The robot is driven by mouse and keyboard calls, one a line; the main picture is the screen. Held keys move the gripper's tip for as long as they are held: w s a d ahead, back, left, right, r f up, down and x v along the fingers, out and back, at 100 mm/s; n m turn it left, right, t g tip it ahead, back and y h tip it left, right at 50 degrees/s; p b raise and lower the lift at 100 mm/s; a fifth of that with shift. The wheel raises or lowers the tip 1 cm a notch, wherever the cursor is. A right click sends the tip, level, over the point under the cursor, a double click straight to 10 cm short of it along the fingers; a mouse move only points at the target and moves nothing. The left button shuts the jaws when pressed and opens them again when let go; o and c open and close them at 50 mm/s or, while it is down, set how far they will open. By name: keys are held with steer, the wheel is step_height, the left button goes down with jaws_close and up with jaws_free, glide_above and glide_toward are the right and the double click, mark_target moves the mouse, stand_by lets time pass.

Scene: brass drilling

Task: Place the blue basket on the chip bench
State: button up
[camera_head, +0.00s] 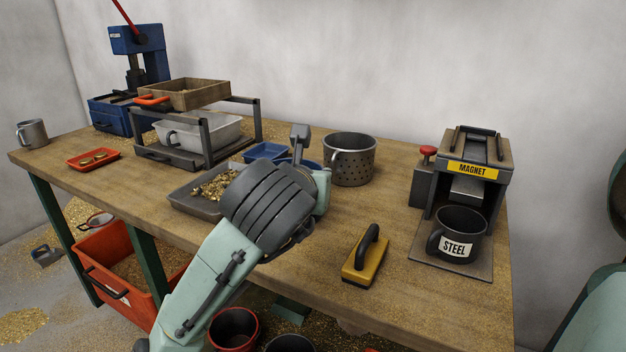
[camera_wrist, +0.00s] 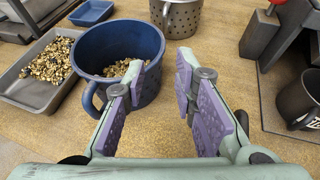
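The blue basket (camera_wrist: 118,48) is a round dark-blue bucket with a side handle and brass chips inside. It appears to stand upright on the wooden bench (camera_head: 385,215), beside a grey tray of chips. In the head view only a bit of its blue rim (camera_head: 308,163) shows behind my gripper. My gripper (camera_wrist: 160,78) is open, its two purple-padded fingers apart. The left finger overlaps the basket's near right side in the wrist view. I cannot tell whether it touches. In the head view my wrist hides the fingertips.
The grey chip tray (camera_head: 196,203) and a small blue tray (camera_head: 264,152) lie left of the basket. A perforated metal pot (camera_head: 352,168) stands behind. A yellow-based handled block (camera_head: 362,270), a steel mug (camera_head: 462,222) and the magnet stand (camera_head: 487,150) are to the right.

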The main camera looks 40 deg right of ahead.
steer(key=shift+s+a+r, duration=0.1)
steer(key=shift+s+a, duration=0.05)
steer(key=shift+a, duration=0.05)
steer(key=shift+r, duration=0.1)
